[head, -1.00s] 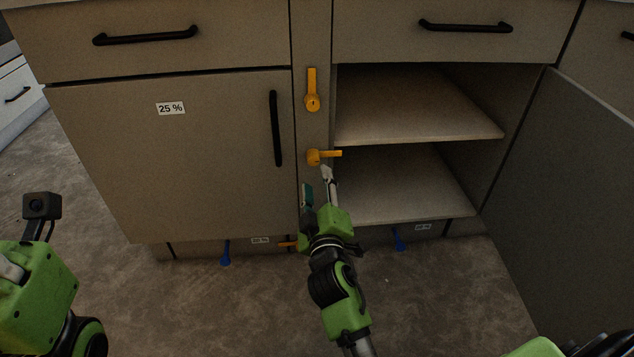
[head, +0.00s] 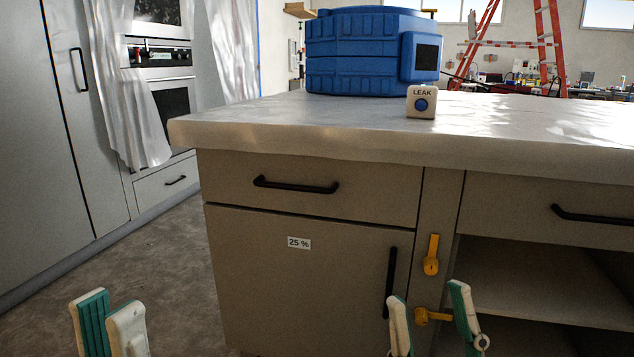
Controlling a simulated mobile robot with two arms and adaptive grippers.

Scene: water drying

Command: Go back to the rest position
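In the head view my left gripper (head: 110,308) is at the bottom left, pointing up in front of the floor. Its two fingers stand apart, a teal pad shows, and nothing is between them. My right gripper (head: 428,296) is at the bottom, right of centre, with its fingers wide apart and empty. A lower yellow lever (head: 432,316) shows behind the gap between its fingers; it is not gripped. An upper yellow lever (head: 431,256) points up above it. The arms behind both grippers are out of view.
A cabinet door (head: 300,290) with a "25 %" label is shut; open shelves (head: 545,280) are to its right. The countertop (head: 300,125) holds a blue tank (head: 360,50) and a white LEAK button box (head: 421,101). Clear floor (head: 130,255) lies left.

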